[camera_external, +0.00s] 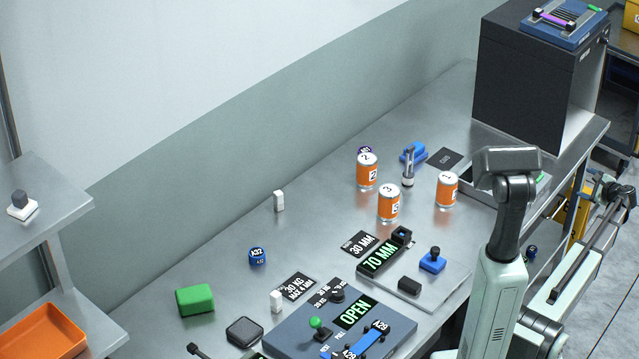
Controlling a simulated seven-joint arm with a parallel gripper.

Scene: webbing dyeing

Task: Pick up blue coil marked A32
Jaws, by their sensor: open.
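The blue coil marked A32 (257,257) stands on the grey metal bench, left of centre, with open bench around it. Its label shows on the top and on the side. My gripper (508,161) appears as a wide dark head at the end of my arm on the right. It is far to the right of the coil and apart from it. Its fingers are hidden from this side, and nothing held shows.
A green block (195,300) lies left of the coil; a white block (279,201) stands behind it. Several orange numbered cans (389,203) stand at centre right. A blue-grey OPEN fixture (390,340) and a 70 MM station (384,256) occupy the front. A black box (530,85) stands at back right.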

